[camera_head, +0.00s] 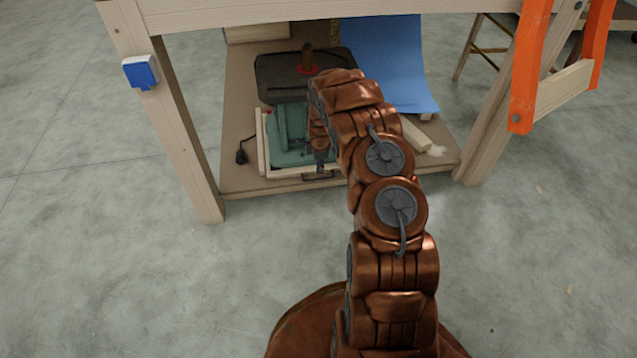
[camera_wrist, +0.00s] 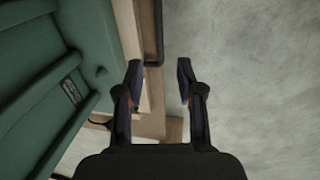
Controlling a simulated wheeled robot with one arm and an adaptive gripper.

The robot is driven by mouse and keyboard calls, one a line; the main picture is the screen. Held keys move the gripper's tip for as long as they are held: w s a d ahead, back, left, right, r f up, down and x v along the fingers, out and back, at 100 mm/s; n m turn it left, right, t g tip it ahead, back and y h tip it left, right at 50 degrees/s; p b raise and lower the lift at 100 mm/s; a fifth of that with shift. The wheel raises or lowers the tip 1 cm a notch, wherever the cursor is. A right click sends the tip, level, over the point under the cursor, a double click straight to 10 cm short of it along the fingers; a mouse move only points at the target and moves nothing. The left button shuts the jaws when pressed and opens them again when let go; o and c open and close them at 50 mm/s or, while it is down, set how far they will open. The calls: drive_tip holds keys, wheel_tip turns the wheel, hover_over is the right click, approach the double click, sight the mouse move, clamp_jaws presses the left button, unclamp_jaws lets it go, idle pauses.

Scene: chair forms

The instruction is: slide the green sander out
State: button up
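The green sander (camera_head: 290,128) sits in a shallow wooden tray (camera_head: 263,150) on the lower shelf of a workbench. A dark bar handle (camera_head: 318,177) is on the tray's front side. In the wrist view the sander (camera_wrist: 50,85) fills the left side, with the pale tray wall (camera_wrist: 128,30) and the dark handle (camera_wrist: 152,35) beside it. My gripper (camera_wrist: 160,75) is open and empty. Its left finger is near the tray wall and handle, and its right finger is over bare floor. In the head view my arm hides part of the sander and tray.
A dark case (camera_head: 280,75) lies behind the sander, and a blue sheet (camera_head: 390,60) hangs at the back right. Bench legs (camera_head: 180,130) flank the shelf (camera_head: 235,110). The grey floor in front is clear.

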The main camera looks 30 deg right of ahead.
sight(318, 178)
drive_tip(key=f+b, duration=0.1)
drive_tip(key=f, duration=0.2)
drive_tip(key=w+f+b, duration=0.1)
drive_tip(key=f, duration=0.2)
drive_tip(key=f+b, duration=0.1)
drive_tip(key=f, duration=0.2)
drive_tip(key=shift+w+d+f, duration=0.25)
drive_tip(key=shift+w+d, duration=0.05)
drive_tip(key=shift+d, duration=0.1)
clamp_jaws()
idle(0.4)
